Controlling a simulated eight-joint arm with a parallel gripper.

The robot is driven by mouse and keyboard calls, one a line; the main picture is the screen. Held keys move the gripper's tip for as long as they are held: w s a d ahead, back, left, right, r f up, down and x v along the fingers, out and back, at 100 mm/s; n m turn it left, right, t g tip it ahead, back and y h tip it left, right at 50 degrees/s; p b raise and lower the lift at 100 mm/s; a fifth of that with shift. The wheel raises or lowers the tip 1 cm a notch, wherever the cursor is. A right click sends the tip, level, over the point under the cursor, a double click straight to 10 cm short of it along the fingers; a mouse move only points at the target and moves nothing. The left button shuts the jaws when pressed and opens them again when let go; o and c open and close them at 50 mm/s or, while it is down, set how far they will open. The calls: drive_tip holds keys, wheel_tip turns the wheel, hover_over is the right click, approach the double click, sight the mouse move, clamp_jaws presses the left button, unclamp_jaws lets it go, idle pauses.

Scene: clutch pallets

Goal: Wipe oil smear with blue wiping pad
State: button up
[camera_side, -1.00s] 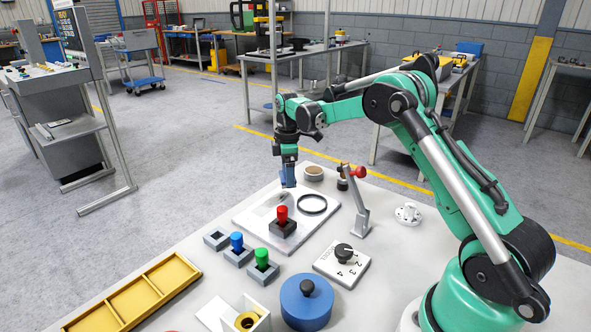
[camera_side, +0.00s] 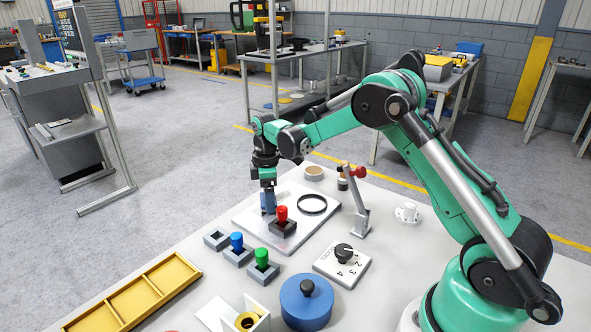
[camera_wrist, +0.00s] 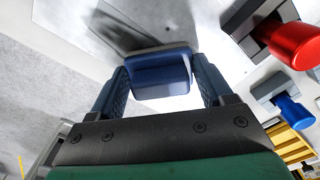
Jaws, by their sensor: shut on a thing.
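The blue wiping pad (camera_wrist: 160,75) is between the two fingers of my gripper (camera_wrist: 160,88) in the wrist view, and the gripper is shut on it. In the side view my gripper (camera_side: 268,205) points down low over the left part of a white plate (camera_side: 318,230). The pad is at or just above the plate surface; I cannot tell if it touches. A dark grey smear (camera_wrist: 140,18) shows on the plate just beyond the pad in the wrist view. In the side view the gripper mostly hides the smear.
A red-knobbed block (camera_side: 282,222) stands on the plate close to the gripper. A black ring (camera_side: 312,204) lies on the plate farther right. A lever with a red knob (camera_side: 358,200) stands right of the plate. Blue (camera_side: 237,243) and green (camera_side: 262,258) pegs sit in front.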

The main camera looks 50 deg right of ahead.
sight(288, 192)
drive_tip(key=shift+a, duration=0.45)
drive_tip(key=shift+d, duration=3.95)
wheel_tip(288, 192, up, 8)
drive_tip(key=shift+f, duration=0.1)
